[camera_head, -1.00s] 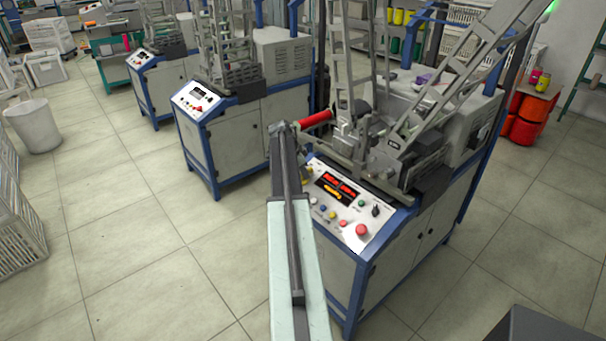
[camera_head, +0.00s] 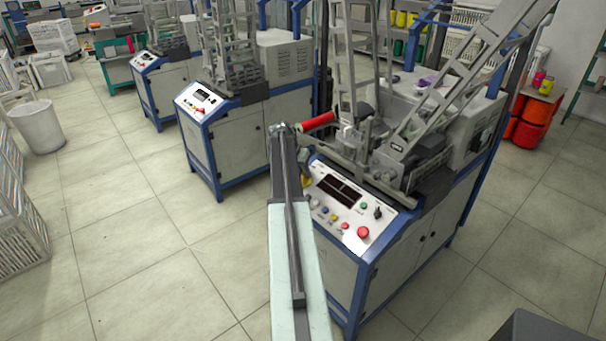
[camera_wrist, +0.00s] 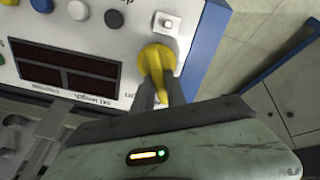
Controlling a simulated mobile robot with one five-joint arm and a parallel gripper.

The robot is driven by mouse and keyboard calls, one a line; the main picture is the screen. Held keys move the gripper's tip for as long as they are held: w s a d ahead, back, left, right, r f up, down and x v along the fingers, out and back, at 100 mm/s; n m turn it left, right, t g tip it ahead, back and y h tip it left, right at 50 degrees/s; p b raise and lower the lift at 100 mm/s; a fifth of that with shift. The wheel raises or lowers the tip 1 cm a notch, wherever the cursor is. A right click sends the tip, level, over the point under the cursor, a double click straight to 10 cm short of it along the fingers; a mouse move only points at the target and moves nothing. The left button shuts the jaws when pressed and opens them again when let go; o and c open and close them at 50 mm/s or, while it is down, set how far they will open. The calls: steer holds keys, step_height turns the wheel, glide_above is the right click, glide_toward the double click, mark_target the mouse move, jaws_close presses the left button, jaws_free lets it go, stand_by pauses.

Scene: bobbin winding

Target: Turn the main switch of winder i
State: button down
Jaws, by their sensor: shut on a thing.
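The winder (camera_head: 400,235) nearest me has a sloping white control panel (camera_head: 340,213) with a dark display (camera_head: 339,189). Its main switch, a yellow rotary knob, shows in the wrist view (camera_wrist: 158,58) at the panel's edge. My gripper (camera_wrist: 160,88) is shut on the yellow knob, with a finger on each side of its grip. The knob's grip points roughly down the wrist picture. In the head view a bit of yellow (camera_head: 307,181) shows beside my arm, which hides most of that corner of the panel. The display is also dark in the wrist view (camera_wrist: 65,75).
A red emergency button (camera_head: 363,232) and several small coloured buttons sit on the panel. A red bobbin (camera_head: 317,122) sticks out above the panel, close to my arm. Another winder (camera_head: 235,125) stands behind to the left. The tiled floor (camera_head: 150,240) at left is clear.

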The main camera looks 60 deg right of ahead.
steer(key=shift+w+n, duration=0.35)
steer(key=shift+n, duration=0.05)
steer(key=c, duration=1.4)
jaws_free()
steer(key=shift+o, duration=0.2)
steer(key=shift+s, duration=0.1)
steer(key=shift+a+r, duration=0.1)
steer(key=shift+r, duration=0.15)
steer(key=p+v, duration=0.7)
steer(key=shift+a, duration=0.1)
